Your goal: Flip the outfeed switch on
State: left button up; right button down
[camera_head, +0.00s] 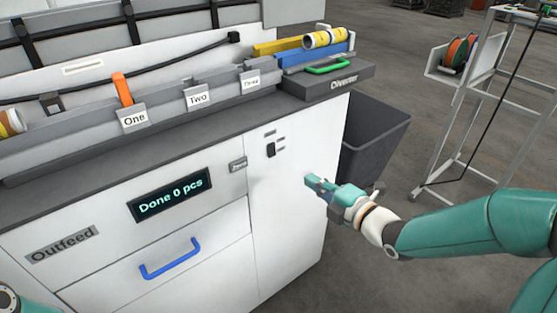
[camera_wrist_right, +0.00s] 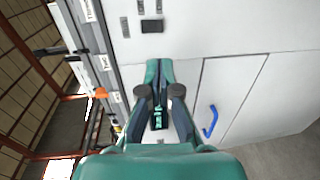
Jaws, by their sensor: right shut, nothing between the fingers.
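A small black switch (camera_head: 271,150) sits on the upper white front of the cabinet, with small labels beside it; its on or off position is too small to tell. It also shows in the right wrist view (camera_wrist_right: 152,26), beyond my fingertips. My right gripper (camera_head: 311,181) is shut and empty, in front of the white panel, lower and to the right of the switch in the head view. It appears apart from the switch. The fingertips show together in the right wrist view (camera_wrist_right: 160,66). My left gripper is not in view.
The Outfeed label (camera_head: 62,245), a display (camera_head: 170,194) reading "Done 0 pcs" and a blue drawer handle (camera_head: 170,259) lie left of the switch. The grey counter edge runs above it. A dark bin (camera_head: 375,143) stands right of the cabinet.

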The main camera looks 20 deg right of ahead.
aim_at(273, 156)
jog(key=p+x, duration=0.3)
jog(key=x, duration=1)
jog(key=shift+w+a+p, duration=0.1)
jog(key=shift+w+p, duration=0.05)
jog(key=shift+p, duration=0.15)
jog(key=shift+f, duration=0.1)
